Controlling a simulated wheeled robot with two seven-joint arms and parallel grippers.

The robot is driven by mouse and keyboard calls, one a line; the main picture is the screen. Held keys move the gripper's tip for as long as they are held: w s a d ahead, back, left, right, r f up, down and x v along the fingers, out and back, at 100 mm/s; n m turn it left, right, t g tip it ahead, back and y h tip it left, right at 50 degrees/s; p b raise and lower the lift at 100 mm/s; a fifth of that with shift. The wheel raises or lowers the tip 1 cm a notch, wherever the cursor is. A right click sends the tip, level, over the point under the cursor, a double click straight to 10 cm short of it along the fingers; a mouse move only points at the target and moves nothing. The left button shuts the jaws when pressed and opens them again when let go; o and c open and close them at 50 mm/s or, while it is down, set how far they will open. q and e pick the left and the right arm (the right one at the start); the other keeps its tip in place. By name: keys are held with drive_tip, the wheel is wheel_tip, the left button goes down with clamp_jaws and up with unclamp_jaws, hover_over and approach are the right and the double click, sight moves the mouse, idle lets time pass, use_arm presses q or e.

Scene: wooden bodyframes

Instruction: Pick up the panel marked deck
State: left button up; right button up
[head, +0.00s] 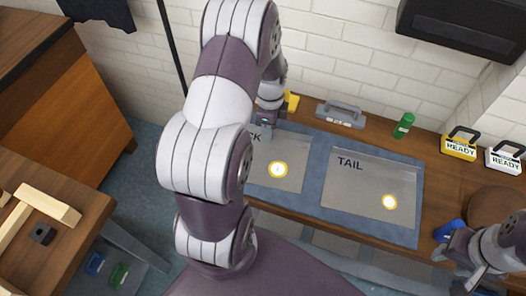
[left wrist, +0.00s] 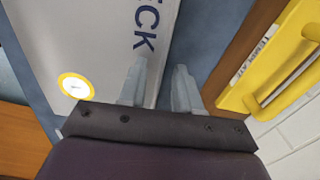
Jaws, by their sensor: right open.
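The deck panel (head: 285,155) is a grey plate with a round yellow-and-white mark, lying on the blue mat at the left. My left arm covers part of it and its lettering, so only "CK" shows. It also shows in the left wrist view (left wrist: 85,40). My left gripper (head: 270,103) is at the panel's far edge; in the left wrist view its fingers (left wrist: 160,88) are apart, with the panel's edge running between them. Contact cannot be told. A tail panel (head: 370,185) lies to the right. My right gripper (head: 468,262) is open at the lower right.
A yellow handled item (left wrist: 275,65) is close beside the left gripper. A grey handled item (head: 340,115), a green bottle (head: 403,125) and two READY boxes (head: 459,144) (head: 504,157) line the back. A blue object (head: 449,231) is by the right gripper.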

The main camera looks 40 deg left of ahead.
use_arm(q)
clamp_jaws()
drive_tip(key=shift+s+d+f, duration=0.1)
drive_tip(key=shift+s, duration=0.05)
idle(1.3)
